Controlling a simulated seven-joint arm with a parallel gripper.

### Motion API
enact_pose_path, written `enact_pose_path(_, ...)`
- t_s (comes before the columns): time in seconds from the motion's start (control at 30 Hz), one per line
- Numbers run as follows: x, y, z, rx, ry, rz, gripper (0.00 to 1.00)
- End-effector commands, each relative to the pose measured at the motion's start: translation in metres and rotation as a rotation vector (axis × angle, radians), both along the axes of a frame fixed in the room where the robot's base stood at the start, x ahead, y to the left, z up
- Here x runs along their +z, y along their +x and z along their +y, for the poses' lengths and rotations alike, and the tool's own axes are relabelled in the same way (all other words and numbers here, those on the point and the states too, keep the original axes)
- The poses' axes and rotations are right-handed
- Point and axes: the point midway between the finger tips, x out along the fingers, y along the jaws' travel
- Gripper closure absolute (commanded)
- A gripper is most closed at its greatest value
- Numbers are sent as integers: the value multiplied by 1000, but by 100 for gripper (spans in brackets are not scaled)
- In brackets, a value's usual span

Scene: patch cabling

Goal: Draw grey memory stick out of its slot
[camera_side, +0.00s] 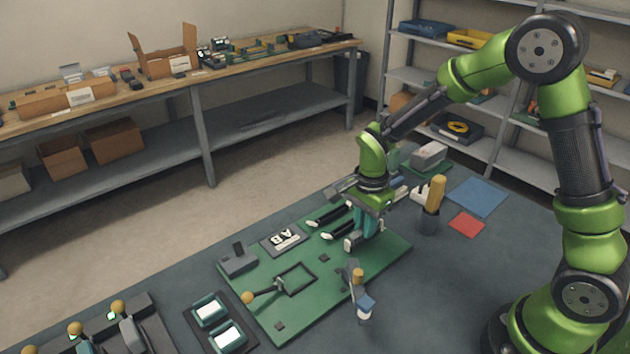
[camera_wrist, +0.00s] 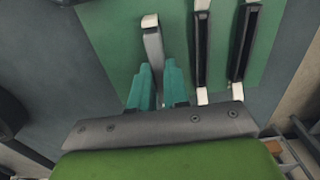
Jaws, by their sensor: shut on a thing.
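The grey memory stick (camera_wrist: 153,48) shows in the wrist view as a long grey bar running away from my fingers, with a pale piece at its far end. My gripper (camera_wrist: 160,82) has its teal fingers shut on it. In the side view my gripper (camera_side: 362,232) is low over the right part of the green board (camera_side: 325,295), and the stick is mostly hidden there. Its slot is covered, so I cannot tell how deep the stick sits. Two black slots (camera_wrist: 201,45) (camera_wrist: 242,42) with white end latches lie beside it, to the right in the wrist view.
On the board are a square frame (camera_side: 295,279), a lever with a yellow ball (camera_side: 248,297) and a grey block (camera_side: 237,261). A yellow-handled tool (camera_side: 436,192) stands in a holder at right. Blue (camera_side: 477,197) and red (camera_side: 467,223) mats lie flat beyond it.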

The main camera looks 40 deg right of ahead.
Motion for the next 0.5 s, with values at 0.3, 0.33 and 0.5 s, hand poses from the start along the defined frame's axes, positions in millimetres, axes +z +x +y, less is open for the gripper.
enact_pose_path(0.3, 4, 0, 0, 0, 0, -1, 100)
enact_pose_path(0.33, 4, 0, 0, 0, 0, -1, 100)
enact_pose_path(0.5, 6, 0, 0, 0, 0, -1, 100)
